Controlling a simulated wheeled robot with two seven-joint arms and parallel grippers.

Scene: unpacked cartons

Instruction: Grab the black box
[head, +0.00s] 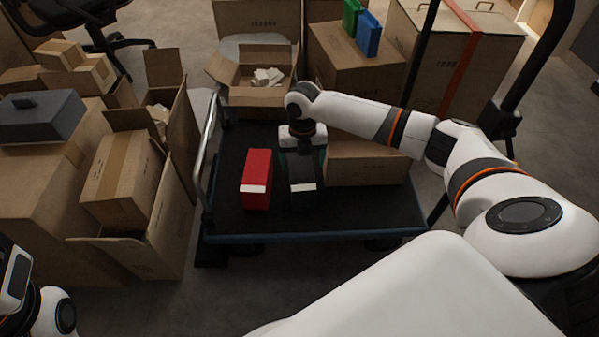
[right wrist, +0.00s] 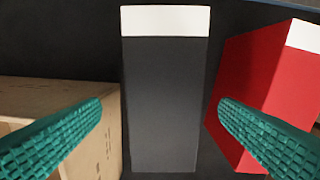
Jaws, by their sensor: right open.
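The black box (head: 300,170) stands on the dark cart deck beside a red box (head: 257,178). A white band runs along one edge of it. In the right wrist view the black box (right wrist: 160,105) lies between the two green ridged fingers, with gaps on both sides. My right gripper (head: 303,150) is open and points down over the black box, hiding part of it in the head view. It holds nothing. Only part of my left arm shows at the lower left of the head view; its gripper fingers are not visible.
The red box (right wrist: 265,85) stands close to the right finger in the wrist view. A carton (head: 365,170) sits on the other side on the cart (head: 330,220). An open carton (head: 230,72) stands behind. Stacked cartons fill the left. The cart's front deck is bare.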

